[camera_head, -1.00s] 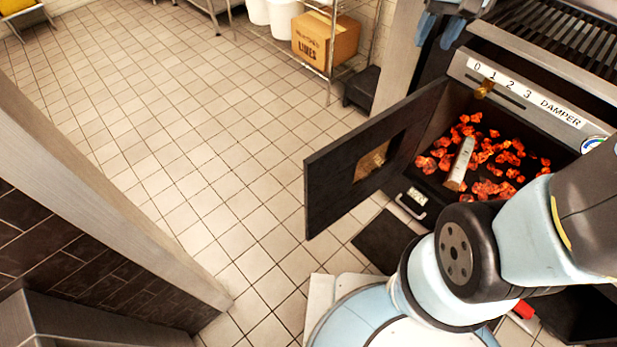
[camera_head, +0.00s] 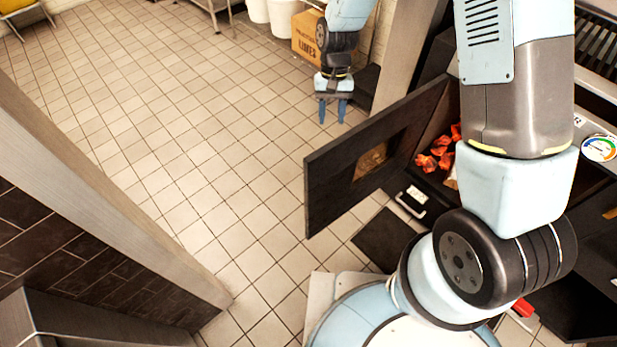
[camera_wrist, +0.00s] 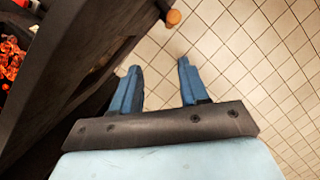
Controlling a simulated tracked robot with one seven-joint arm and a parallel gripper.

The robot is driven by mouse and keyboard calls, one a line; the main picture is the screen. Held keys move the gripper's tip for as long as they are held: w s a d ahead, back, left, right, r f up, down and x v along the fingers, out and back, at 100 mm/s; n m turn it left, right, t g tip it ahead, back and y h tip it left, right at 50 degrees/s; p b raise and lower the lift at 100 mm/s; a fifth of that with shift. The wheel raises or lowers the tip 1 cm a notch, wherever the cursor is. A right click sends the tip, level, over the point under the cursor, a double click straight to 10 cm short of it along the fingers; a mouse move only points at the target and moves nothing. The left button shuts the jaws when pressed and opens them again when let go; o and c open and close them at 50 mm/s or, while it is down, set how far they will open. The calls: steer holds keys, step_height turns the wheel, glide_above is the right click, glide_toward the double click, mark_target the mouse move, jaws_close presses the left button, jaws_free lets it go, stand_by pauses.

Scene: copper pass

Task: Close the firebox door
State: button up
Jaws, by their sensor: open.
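The firebox door (camera_head: 333,184) is a dark panel with a small window, standing swung open to the left of the firebox in the head view. It also shows as a dark slab (camera_wrist: 85,60) at the upper left of the wrist view, with a copper-coloured knob (camera_wrist: 173,18) at its far end. My gripper (camera_head: 336,112) is open and empty, pointing down beyond the door, over the floor. In the wrist view its blue fingers (camera_wrist: 158,85) are apart, close to the door, with floor tiles between them.
A cardboard box (camera_head: 306,38) and white buckets (camera_head: 283,15) stand at the back. A steel post (camera_head: 404,50) rises just right of my gripper. A temperature dial (camera_head: 599,148) is at the right. The tiled floor (camera_head: 170,130) left of the door is clear.

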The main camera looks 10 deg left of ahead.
steer(key=s+a+f, duration=0.1)
steer(key=s+f, duration=0.3)
steer(key=f, duration=0.6)
steer(key=s+a+f+g, duration=0.1)
steer(key=s+f, duration=0.3)
steer(key=f, duration=0.7)
steer(key=shift+a+h, duration=0.15)
steer(key=shift+h, duration=0.15)
steer(key=shift+r, duration=0.1)
steer(key=shift+c, duration=0.3)
jaws_close()
